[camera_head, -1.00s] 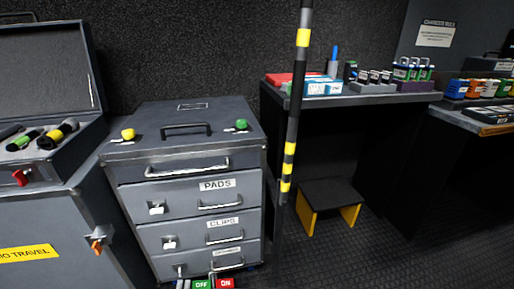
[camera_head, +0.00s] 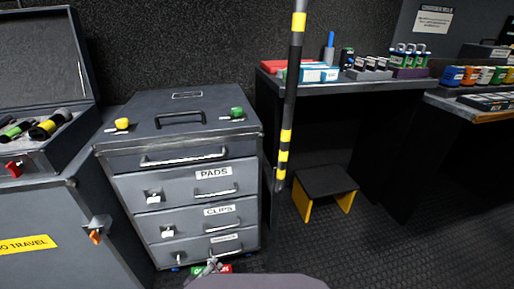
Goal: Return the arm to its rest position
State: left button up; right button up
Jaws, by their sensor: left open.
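My left gripper (camera_head: 211,268) shows small at the bottom edge, in front of the lowest drawer of the grey drawer case. It is open, and I see nothing between its fingers. It partly covers the green and red OFF/ON box (camera_head: 226,268) behind it. I cannot tell whether it touches the box. A smooth grey-mauve part of my own body (camera_head: 265,282) shows at the bottom edge. My right gripper is out of view.
The drawer case (camera_head: 190,130) has drawers labelled PADS and CLIPS, all shut. An open case (camera_head: 50,165) stands left. A black-yellow striped pole (camera_head: 288,110) rises right of the drawers. A step stool (camera_head: 325,182) stands under the loaded desk (camera_head: 370,85). Floor is clear at right.

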pick_arm(q)
jog(key=s+a+r+m+g+y, duration=0.2)
jog(key=s+r+m+g, duration=0.6)
jog(key=s+r, duration=0.9)
jog(key=shift+s+a+m+y+p, duration=0.25)
jog(key=shift+a+m+y+p, duration=0.15)
jog(key=shift+a+m, duration=0.6)
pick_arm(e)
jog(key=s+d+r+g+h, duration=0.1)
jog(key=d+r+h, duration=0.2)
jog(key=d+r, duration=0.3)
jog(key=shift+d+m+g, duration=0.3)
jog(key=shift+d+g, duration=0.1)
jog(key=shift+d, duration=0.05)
pick_arm(q)
jog(key=shift+w+d+f+p, duration=0.2)
jog(key=shift+w+p, duration=0.15)
jog(key=shift+p, duration=0.8)
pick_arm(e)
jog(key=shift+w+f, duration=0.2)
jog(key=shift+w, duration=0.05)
